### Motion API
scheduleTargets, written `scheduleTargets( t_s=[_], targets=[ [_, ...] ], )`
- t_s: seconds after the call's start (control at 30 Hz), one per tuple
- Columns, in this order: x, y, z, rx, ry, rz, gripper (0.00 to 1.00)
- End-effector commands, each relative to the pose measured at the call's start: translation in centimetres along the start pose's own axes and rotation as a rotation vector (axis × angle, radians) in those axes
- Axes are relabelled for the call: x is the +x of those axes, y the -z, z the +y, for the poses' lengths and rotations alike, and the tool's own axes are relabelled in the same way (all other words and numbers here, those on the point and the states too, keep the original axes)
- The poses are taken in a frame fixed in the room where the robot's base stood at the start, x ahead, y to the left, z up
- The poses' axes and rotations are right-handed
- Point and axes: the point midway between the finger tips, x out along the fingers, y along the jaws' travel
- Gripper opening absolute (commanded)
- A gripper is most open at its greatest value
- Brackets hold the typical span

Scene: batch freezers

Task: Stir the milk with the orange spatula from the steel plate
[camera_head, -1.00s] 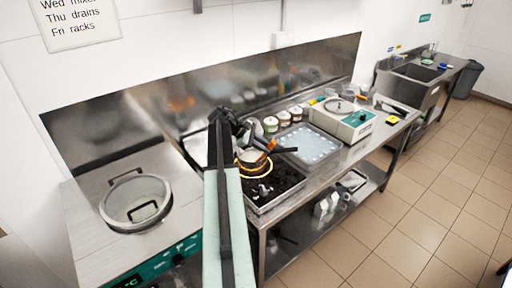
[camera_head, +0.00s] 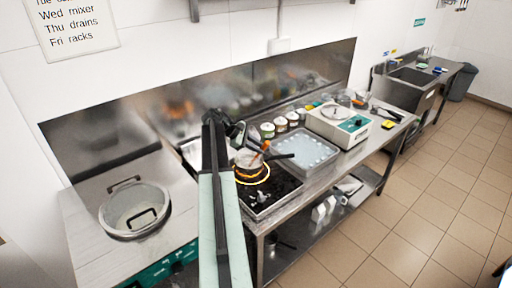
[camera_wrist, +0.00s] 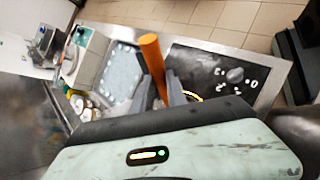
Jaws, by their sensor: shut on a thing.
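My gripper (camera_wrist: 166,92) is shut on the orange spatula (camera_wrist: 152,58); in the wrist view its handle sticks up between the fingers. In the head view the orange spatula (camera_head: 264,147) shows as a small orange piece at the pot. The pot (camera_head: 247,161), with a dark handle to the right, stands on a glowing burner ring. My gripper (camera_head: 243,139) is above and behind the pot, partly hidden by my arm. The milk and the spatula's lower end cannot be made out. A metal plate (camera_head: 193,150) lies left of the hob, partly covered by my arm.
The black hob (camera_head: 275,190) has free surface in front of the pot. A pale tray (camera_head: 305,150) lies to its right, with several small tubs (camera_head: 280,125) behind. A white and green appliance (camera_head: 338,124) stands further right. A lidded freezer (camera_head: 135,210) is at left.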

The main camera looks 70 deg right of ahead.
Motion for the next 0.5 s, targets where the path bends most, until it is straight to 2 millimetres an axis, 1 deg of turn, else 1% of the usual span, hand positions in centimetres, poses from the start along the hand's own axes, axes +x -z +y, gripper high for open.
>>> scheduleTargets(
  t_s=[0.03, 0.5],
  targets=[
    [-0.5, -0.8, 0.1, 0.0, 0.0, 0.0, 0.0],
    [-2.1, -4.8, 0.1, 0.0, 0.0, 0.0, 0.0]
  ],
)
